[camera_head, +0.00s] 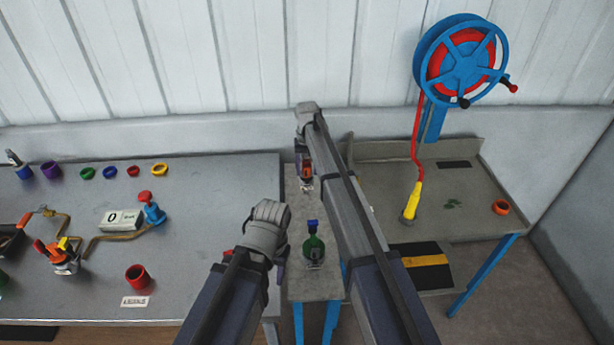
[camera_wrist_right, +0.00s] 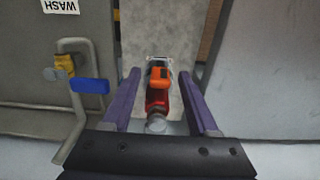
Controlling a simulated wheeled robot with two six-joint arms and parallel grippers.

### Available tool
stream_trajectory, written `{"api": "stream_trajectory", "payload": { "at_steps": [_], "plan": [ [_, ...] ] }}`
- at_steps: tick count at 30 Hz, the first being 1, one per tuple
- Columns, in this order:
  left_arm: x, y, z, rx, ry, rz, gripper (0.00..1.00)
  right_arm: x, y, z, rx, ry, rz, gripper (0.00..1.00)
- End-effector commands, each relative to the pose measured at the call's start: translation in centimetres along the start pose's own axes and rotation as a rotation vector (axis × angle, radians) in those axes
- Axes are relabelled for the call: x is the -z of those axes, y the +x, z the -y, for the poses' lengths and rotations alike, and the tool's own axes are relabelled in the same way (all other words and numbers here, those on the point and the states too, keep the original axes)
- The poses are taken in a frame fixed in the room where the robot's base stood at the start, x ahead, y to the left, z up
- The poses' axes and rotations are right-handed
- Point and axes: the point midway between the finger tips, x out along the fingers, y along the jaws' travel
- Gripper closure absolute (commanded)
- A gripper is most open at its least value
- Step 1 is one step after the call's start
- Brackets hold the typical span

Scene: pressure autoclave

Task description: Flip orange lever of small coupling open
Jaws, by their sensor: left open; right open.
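The small coupling has a red body (camera_wrist_right: 157,102) and an orange lever (camera_wrist_right: 161,83), and sits on a narrow grey stand. In the head view its red and orange part (camera_head: 306,171) shows just below my right gripper (camera_head: 304,148), partly hidden by my arm. In the right wrist view my right gripper (camera_wrist_right: 159,76) is open, with one purple finger on each side of the coupling. I cannot tell whether the fingers touch it. My left gripper (camera_head: 281,262) is open and empty, left of the green fitting with a blue lever (camera_head: 313,247).
The left bench (camera_head: 200,205) carries colored rings, a counter box (camera_head: 121,219), a red cup (camera_head: 137,277) and piping. A blue hose reel (camera_head: 462,60) stands above the right bench (camera_head: 460,200). In the wrist view, a blue-handled pipe (camera_wrist_right: 90,86) is left of the fingers.

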Motion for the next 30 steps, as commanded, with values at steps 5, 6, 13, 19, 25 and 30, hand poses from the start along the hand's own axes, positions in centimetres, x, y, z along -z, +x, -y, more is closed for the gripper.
{"api": "stream_trajectory", "payload": {
  "at_steps": [5,6,13,19,25,30],
  "plan": [
    [0.02,0.42,-0.04,0.000,0.000,0.000,0.50,0.00,0.43,0.00,0.000,0.000,0.000,0.40],
    [0.02,0.38,-0.04,0.000,0.000,0.000,0.50,0.00,0.38,0.00,0.000,0.000,0.000,0.40],
    [0.02,0.36,-0.03,0.000,0.000,0.000,0.50,0.00,0.36,0.00,0.000,0.000,0.000,0.52],
    [0.02,0.36,-0.04,0.000,0.000,0.000,0.50,0.00,0.36,0.00,0.000,0.000,0.000,0.75],
    [0.02,0.36,-0.03,0.000,0.000,0.000,0.50,0.00,0.37,0.00,0.000,0.000,0.000,0.97],
    [0.02,0.36,-0.03,0.000,0.000,0.000,0.50,0.00,0.37,0.00,0.000,0.000,0.000,1.00]
  ]
}}
